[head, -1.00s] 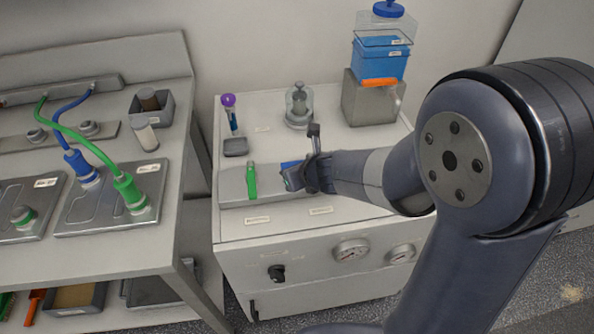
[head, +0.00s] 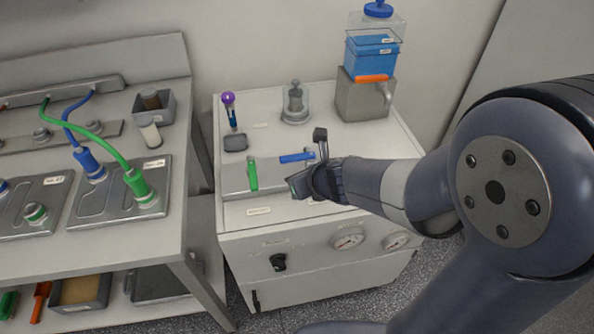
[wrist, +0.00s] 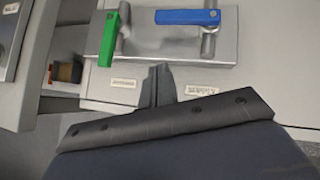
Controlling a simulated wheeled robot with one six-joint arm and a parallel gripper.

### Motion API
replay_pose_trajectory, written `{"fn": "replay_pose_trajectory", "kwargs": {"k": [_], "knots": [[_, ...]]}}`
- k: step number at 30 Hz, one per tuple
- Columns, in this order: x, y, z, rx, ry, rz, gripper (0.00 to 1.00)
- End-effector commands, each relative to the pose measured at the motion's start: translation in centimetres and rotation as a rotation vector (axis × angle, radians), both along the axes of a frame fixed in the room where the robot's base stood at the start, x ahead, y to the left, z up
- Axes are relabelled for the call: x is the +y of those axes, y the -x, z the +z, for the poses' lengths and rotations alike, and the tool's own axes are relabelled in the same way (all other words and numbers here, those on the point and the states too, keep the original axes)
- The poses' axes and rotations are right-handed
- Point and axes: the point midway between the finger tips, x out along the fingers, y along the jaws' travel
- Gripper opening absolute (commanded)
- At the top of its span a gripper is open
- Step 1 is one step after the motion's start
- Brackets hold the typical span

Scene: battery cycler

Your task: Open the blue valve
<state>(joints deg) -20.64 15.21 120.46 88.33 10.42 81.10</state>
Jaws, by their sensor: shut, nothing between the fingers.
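The blue valve handle (head: 297,157) lies crosswise, left to right, on the grey valve block on top of the cabinet. It also shows crosswise at the top of the wrist view (wrist: 188,17), on a metal stem. The green valve handle (head: 252,174) is to its left and points toward the front, at a right angle to the blue one; it also shows in the wrist view (wrist: 109,38). My gripper (head: 294,187) is shut and empty, in front of the blue handle and apart from it. In the wrist view its fingers (wrist: 158,85) are together below the handles.
A glass jar (head: 296,104), a grey box with an orange handle (head: 362,97) and a purple-capped tube (head: 230,110) stand behind the valves. Gauges (head: 348,238) and a black knob (head: 278,262) are on the cabinet front. A bench with green and blue cables (head: 88,160) stands left.

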Motion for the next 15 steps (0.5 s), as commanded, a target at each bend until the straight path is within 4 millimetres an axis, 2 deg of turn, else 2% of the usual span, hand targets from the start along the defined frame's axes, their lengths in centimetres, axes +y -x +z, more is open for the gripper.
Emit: {"fn": "replay_pose_trajectory", "kwargs": {"k": [1,6,15], "knots": [[-0.2,0.6,1.3,-0.002,-0.001,0.001,0.0],[-0.7,2.5,3.1,-0.001,0.0,0.001,0.0],[-1.1,3.7,3.9,0.0,-0.001,-0.001,0.0]]}}
